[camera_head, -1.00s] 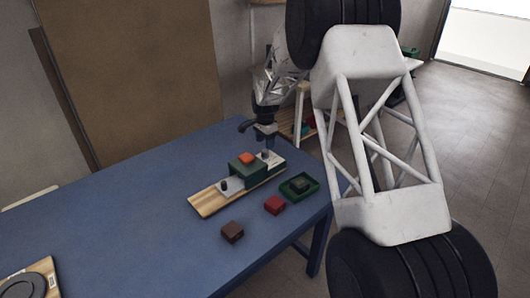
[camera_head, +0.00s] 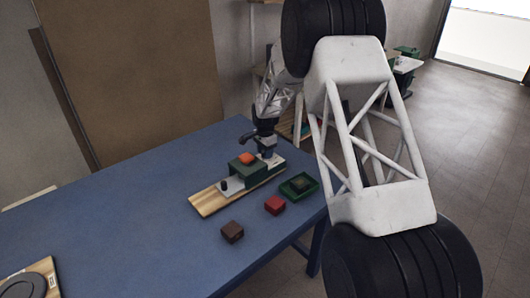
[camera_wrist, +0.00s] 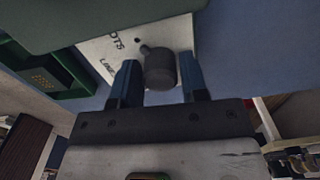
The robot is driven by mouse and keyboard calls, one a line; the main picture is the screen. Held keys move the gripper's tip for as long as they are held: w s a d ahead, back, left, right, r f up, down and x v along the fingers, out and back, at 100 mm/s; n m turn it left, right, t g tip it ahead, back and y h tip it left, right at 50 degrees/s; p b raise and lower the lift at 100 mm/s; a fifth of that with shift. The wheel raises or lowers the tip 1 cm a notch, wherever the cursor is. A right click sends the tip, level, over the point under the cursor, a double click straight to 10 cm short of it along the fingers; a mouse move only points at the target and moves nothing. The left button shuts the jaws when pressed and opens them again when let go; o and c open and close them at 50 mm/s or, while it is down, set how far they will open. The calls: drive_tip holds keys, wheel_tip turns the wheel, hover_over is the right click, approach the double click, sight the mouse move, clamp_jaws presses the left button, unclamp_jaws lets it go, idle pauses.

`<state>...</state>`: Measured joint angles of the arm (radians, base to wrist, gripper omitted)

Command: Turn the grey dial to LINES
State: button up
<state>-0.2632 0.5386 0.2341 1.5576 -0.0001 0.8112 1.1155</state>
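The grey dial (camera_wrist: 160,70) stands on a pale plate (camera_wrist: 182,32) in the wrist view. Its short pointer aims to the upper left, near a small dark dot and lettering ending in "OTS". Partly hidden lettering that looks like "LINES" lies below that, nearer the left finger. My gripper (camera_wrist: 158,80) has one blue-grey finger on each side of the dial, with narrow gaps seeming to show. In the head view my gripper (camera_head: 267,151) is down at the far right end of the wooden board (camera_head: 207,203), hiding most of the dial.
A green block (camera_head: 247,173) with an orange-red top (camera_head: 246,158) sits mid-board, beside a black knob (camera_head: 224,186). A green tray (camera_head: 311,188), red block (camera_head: 274,205) and brown block (camera_head: 232,232) lie in front.

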drive_tip(key=c, duration=0.5)
drive_tip(key=shift+n, duration=0.5)
drive_tip(key=n, duration=1.1)
idle(0.3)
drive_tip(key=o, duration=0.9)
drive_tip(key=shift+r, duration=0.15)
